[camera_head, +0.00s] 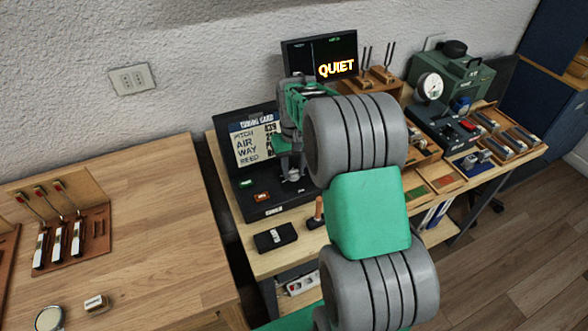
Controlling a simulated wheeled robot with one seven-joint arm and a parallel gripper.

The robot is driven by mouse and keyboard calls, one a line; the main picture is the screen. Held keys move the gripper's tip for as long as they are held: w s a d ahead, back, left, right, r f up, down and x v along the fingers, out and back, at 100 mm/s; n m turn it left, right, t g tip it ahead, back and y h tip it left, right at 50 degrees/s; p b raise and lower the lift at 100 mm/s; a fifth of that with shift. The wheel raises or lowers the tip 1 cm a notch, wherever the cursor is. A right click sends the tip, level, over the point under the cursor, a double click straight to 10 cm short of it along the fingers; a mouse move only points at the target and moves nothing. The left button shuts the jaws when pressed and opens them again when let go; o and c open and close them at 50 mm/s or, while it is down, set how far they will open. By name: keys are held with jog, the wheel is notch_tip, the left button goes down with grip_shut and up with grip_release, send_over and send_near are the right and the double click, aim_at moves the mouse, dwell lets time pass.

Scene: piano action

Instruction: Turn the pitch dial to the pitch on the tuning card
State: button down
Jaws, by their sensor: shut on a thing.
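The tuning card (243,148) is on the upright screen of a black tuning box (265,206) on the workbench. It lists PITCH, AIR, WAY and REED; the values at its right edge are too small or covered to read surely. My gripper (292,174) points down at the right part of the box's base, shut on what seems to be the pitch dial, a small grey knob. The fingers and arm hide most of the dial, so its setting cannot be read. A dark monitor (335,68) behind shows QUIET in yellow letters.
An orange-lit button (262,197) is on the box, left of my gripper. A small black device (275,237) and a wooden-handled tool (318,212) lie in front. Tuning forks (377,66), a green machine (455,80) with a gauge, and trays stand right. A wooden table (130,225) is left.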

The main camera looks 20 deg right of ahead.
aim_at(293, 170)
jog(key=shift+n, duration=1.4)
jog(key=c, duration=1)
grip_release()
notch_tip(293, 170, up, 8)
jog(key=shift+f+b, duration=0.1)
jog(key=shift+b, duration=0.5)
